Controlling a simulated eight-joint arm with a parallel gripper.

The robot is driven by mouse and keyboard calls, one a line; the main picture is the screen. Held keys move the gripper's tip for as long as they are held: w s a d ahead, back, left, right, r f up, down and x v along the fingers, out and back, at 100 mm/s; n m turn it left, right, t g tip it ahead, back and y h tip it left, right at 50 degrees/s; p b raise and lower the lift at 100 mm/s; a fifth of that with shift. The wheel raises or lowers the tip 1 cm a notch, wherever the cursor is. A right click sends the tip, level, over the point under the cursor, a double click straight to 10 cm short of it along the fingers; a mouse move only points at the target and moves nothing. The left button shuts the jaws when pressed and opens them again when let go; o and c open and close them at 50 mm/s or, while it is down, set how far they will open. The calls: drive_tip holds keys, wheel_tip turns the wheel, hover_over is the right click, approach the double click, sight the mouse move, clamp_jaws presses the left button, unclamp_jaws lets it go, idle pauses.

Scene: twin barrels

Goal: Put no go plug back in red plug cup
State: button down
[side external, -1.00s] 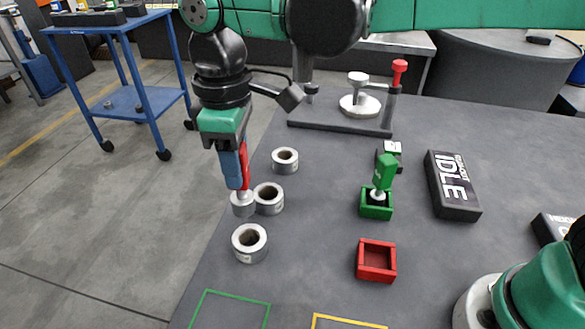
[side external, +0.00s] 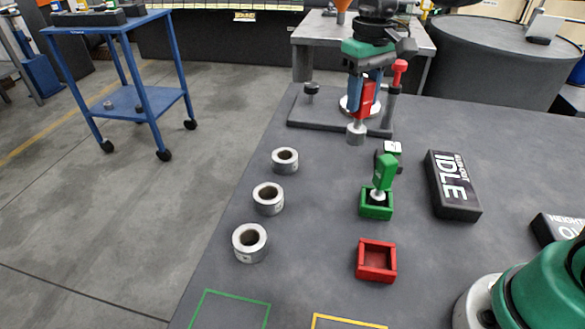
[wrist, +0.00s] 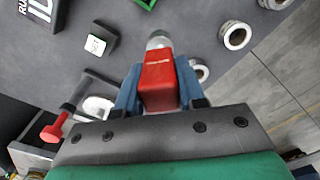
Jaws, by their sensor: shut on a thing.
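My gripper (side external: 365,88) is shut on the red handle of the no go plug (side external: 366,102), and its grey metal end points down above the table. The plug also shows in the wrist view (wrist: 158,80), red between the blue fingers (wrist: 160,85). The red plug cup (side external: 377,260) is a square open box, empty, on the table well in front of and below my gripper. The green plug (side external: 385,172) stands in the green cup (side external: 376,204), between my gripper and the red cup in the side view.
Several metal rings (side external: 268,198) stand in a row at the left of the table. A black block labelled IDLE (side external: 453,186) lies right of the green cup. A stand with a red-topped post (side external: 399,72) is behind my gripper. Table between rings and cups is clear.

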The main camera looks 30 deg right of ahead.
drive_tip(key=s+a+f+n, duration=0.1)
drive_tip(key=s+a, duration=0.2)
drive_tip(key=s, duration=0.4)
drive_tip(key=s+a+n, duration=0.2)
drive_tip(key=s+a, duration=0.2)
drive_tip(key=s, duration=0.4)
drive_tip(key=shift+f, duration=0.35)
drive_tip(key=shift+a, duration=0.1)
drive_tip(key=shift+f, duration=2.95)
drive_tip(key=shift+f, duration=1.65)
drive_tip(key=shift+c, duration=2.2)
unclamp_jaws()
drive_tip(key=shift+r, duration=0.1)
